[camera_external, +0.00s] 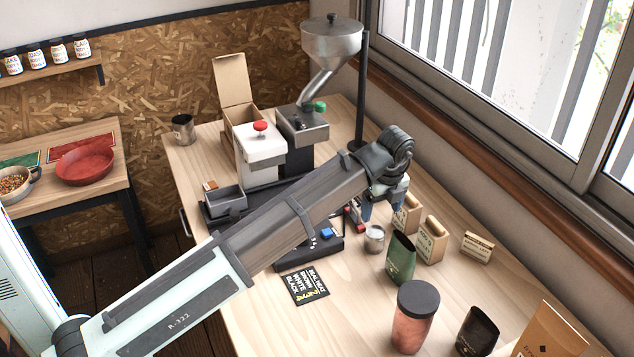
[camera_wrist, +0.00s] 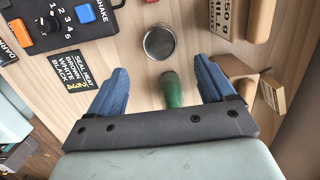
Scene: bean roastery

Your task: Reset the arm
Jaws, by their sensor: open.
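My gripper (camera_external: 380,207) hangs over the right part of the wooden worktable (camera_external: 255,325), beside the machine. In the wrist view my gripper (camera_wrist: 162,82) has its two blue fingers spread wide, with nothing held between them. A small metal cup (camera_external: 374,238) stands on the table below the gripper; in the wrist view the cup (camera_wrist: 159,42) lies just beyond the fingertips. A green bag (camera_external: 401,258) stands in front of the cup; it shows in the wrist view between the fingers (camera_wrist: 173,90), partly hidden by the gripper.
The machine with a white unit (camera_external: 262,158) and a steel hopper (camera_external: 331,40) stands behind my arm. Labelled packages (camera_external: 432,240) stand to the right. A copper canister (camera_external: 415,318) and a black bag (camera_external: 477,330) stand at the front. A black card (camera_external: 306,287) lies flat.

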